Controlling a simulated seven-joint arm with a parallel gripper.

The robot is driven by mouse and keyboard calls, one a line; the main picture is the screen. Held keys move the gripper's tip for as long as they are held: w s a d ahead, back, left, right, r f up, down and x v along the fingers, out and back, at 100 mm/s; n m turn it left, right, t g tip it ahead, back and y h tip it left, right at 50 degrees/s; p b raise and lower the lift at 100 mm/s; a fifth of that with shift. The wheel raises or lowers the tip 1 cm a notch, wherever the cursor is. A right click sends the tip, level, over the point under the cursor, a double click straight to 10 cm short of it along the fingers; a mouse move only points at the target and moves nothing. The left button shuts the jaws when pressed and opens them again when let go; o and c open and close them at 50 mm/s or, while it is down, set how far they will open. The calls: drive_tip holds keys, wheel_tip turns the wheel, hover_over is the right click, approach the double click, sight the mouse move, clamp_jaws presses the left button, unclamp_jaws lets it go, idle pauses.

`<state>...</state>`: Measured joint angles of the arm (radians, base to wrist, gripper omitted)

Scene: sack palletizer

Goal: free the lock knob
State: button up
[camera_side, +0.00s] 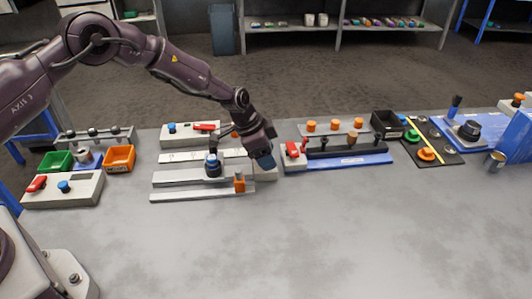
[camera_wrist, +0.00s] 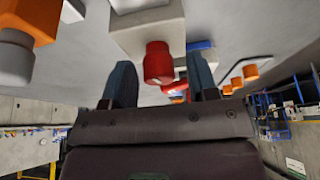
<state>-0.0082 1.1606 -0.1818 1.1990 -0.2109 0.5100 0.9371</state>
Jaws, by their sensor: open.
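A red knob (camera_wrist: 158,62) sticks out of a pale block (camera_wrist: 150,32) in the wrist view, lying between my two fingers in that picture. My gripper (camera_wrist: 162,82) is open, with one dark finger to each side of the knob; contact is not visible. In the side view my gripper (camera_side: 264,158) hangs between the grey rail station and the blue-based station. A red part (camera_side: 292,149) sits on a pale block at the left end of the blue base (camera_side: 345,162). No label shows which part is the lock knob.
The rail station has a blue-topped knob (camera_side: 212,165) and an orange block (camera_side: 239,183) close left of my gripper. Orange knobs (camera_side: 311,126) stand behind the blue base. A black bin (camera_side: 385,122) is further right. The table front (camera_side: 300,240) is clear.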

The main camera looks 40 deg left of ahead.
drive_tip(key=c, duration=0.9)
drive_tip(key=shift+n, duration=0.3)
drive_tip(key=n+y, duration=0.1)
drive_tip(key=n, duration=0.2)
drive_tip(key=shift+r+t, duration=0.1)
drive_tip(key=shift+t, duration=0.2)
drive_tip(key=n+y, duration=0.2)
drive_tip(key=n, duration=0.2)
drive_tip(key=shift+t, duration=0.3)
drive_tip(key=n+y, duration=0.1)
drive_tip(key=n, duration=0.3)
drive_tip(key=shift+a+n+y, duration=0.1)
drive_tip(key=shift+n+y, duration=0.3)
drive_tip(key=shift+a+n+g+y, duration=0.1)
drive_tip(key=shift+n+g+y, duration=0.35)
drive_tip(key=shift+n, duration=1.25)
drive_tip(key=o, duration=0.9)
